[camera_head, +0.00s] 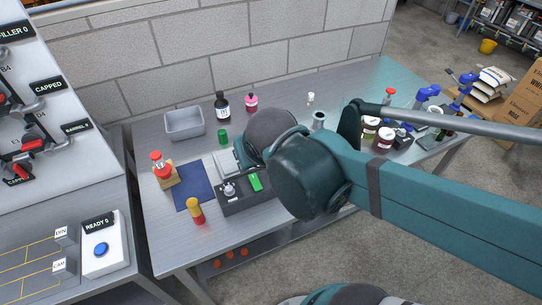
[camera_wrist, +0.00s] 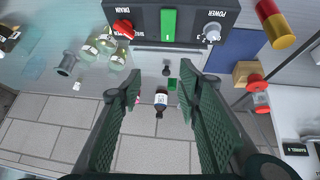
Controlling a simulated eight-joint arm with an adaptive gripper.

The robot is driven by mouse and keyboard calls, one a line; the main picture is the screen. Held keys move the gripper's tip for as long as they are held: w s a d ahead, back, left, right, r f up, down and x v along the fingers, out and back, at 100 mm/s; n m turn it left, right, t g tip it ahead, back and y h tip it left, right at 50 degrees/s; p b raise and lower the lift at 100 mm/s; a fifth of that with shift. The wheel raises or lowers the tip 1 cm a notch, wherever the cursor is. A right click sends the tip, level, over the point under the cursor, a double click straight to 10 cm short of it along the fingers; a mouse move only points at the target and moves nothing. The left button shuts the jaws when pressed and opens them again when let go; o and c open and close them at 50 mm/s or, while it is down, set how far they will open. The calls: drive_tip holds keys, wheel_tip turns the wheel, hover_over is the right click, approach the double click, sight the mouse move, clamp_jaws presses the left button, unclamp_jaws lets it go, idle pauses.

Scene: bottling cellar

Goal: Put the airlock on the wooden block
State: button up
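The wooden block (camera_head: 170,180) stands at the left end of the steel table, beside a dark blue mat. A red-capped piece with a clear middle (camera_head: 157,163) sits upright on top of the block. It looks like the airlock, though I cannot be sure. The wooden block (camera_wrist: 243,71) and the red-and-clear piece (camera_wrist: 258,88) also show at the right of the wrist view. My gripper (camera_wrist: 158,88) is open, with nothing between its fingers, apart from both. In the head view my arm hides the fingers.
A dark control box (camera_head: 250,196) with a green switch stands near the front edge. A red-and-yellow cylinder (camera_head: 195,211) stands left of it. Jars (camera_head: 383,139) crowd the right.

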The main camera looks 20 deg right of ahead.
drive_tip(key=shift+y, duration=0.6)
drive_tip(key=shift+s+d+r, duration=0.4)
drive_tip(key=shift+s+d, duration=0.1)
drive_tip(key=shift+s, duration=0.15)
drive_tip(key=shift+s+d+r, duration=0.45)
drive_tip(key=shift+s, duration=0.25)
drive_tip(key=shift+s+d+r, duration=0.4)
drive_tip(key=shift+s+d, duration=0.1)
drive_tip(key=shift+s, duration=0.15)
drive_tip(key=shift+o, duration=0.6)
drive_tip(key=w+a+r+n+g+p, duration=0.2)
drive_tip(key=w+a+r+n+p, duration=0.1)
drive_tip(key=w+a+p, duration=0.3)
drive_tip(key=w+a+r+n+g+p, duration=0.1)
drive_tip(key=w+a+r+n+p, duration=0.15)
drive_tip(key=w+a, duration=0.4)
drive_tip(key=n+g+p, duration=0.4)
drive_tip(key=n+p, duration=0.2)
drive_tip(key=p, duration=0.4)
approach(155, 154)
drive_tip(key=f, duration=0.2)
drive_tip(key=d+f, duration=0.1)
drive_tip(key=f, duration=0.2)
drive_tip(key=shift+s, duration=0.2)
drive_tip(key=shift+a+f, duration=0.55)
